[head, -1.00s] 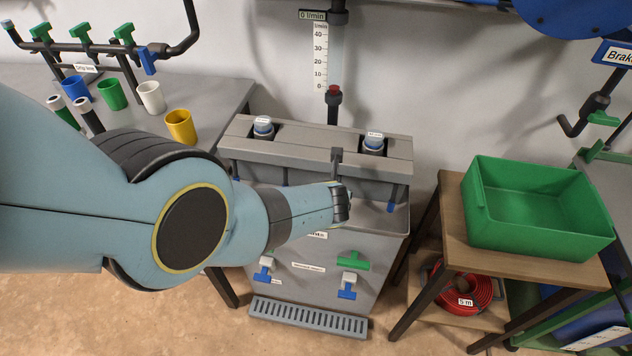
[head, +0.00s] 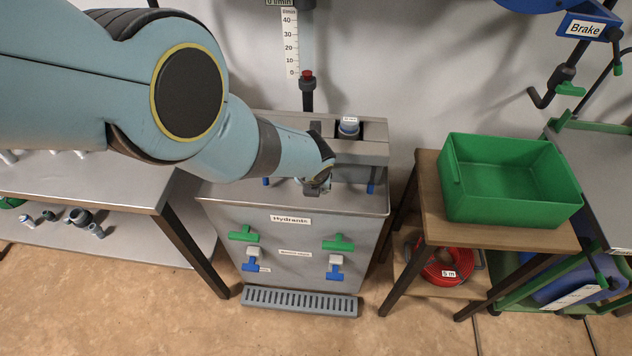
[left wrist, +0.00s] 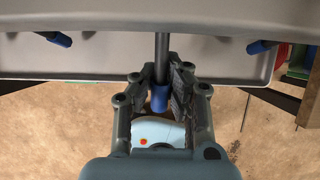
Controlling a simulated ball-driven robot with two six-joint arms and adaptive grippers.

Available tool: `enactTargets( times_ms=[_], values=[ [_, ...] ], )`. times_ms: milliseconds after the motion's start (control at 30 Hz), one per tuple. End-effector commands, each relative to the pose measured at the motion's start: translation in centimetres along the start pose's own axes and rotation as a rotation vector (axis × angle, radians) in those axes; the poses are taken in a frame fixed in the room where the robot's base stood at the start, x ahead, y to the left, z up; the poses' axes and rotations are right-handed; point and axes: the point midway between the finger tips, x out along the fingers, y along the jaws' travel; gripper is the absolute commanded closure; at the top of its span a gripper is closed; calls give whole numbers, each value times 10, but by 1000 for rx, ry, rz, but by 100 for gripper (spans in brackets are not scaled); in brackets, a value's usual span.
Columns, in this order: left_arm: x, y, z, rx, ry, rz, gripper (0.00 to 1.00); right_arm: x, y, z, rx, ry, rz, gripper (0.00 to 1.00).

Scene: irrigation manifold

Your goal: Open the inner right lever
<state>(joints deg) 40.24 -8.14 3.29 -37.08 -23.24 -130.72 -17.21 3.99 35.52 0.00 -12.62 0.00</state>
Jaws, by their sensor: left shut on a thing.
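My left gripper (head: 318,187) is at the recess along the top front of the grey hydrant cabinet (head: 290,208). In the left wrist view its two fingers (left wrist: 159,88) are closed around a blue-tipped lever (left wrist: 159,97) with a dark rod. This lever sits between a left blue-tipped lever (left wrist: 60,39) and a right one (left wrist: 258,46), both apart from the gripper. In the head view these neighbours show as a blue tip on the left (head: 266,181) and one on the right (head: 371,187). The held lever is largely hidden there. My right gripper is out of view.
Green handles (head: 338,242) and blue taps (head: 335,268) stick out of the cabinet front above a floor grate (head: 300,301). A wooden stand (head: 428,190) with a green bin (head: 510,205) stands to the right. A grey bench (head: 90,185) is on the left.

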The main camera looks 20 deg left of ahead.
Motion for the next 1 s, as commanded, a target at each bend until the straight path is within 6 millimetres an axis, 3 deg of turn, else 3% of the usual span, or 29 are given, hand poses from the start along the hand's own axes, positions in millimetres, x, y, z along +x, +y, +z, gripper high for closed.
enactTargets(
  times_ms=[33, 200, 233, 467, 1000],
  values=[
    [-4, -2, 12, 0, -16, -2, 100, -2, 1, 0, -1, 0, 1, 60],
    [-4, -2, 13, 1, -18, -2, 100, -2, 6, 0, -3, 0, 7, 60],
    [-4, -2, 13, 1, -18, -2, 91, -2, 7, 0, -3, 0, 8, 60],
    [-3, -1, 9, 1, -13, -2, 60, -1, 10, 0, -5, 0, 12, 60],
    [0, 0, 5, 1, -24, 2, 60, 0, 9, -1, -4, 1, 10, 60]
  ],
)
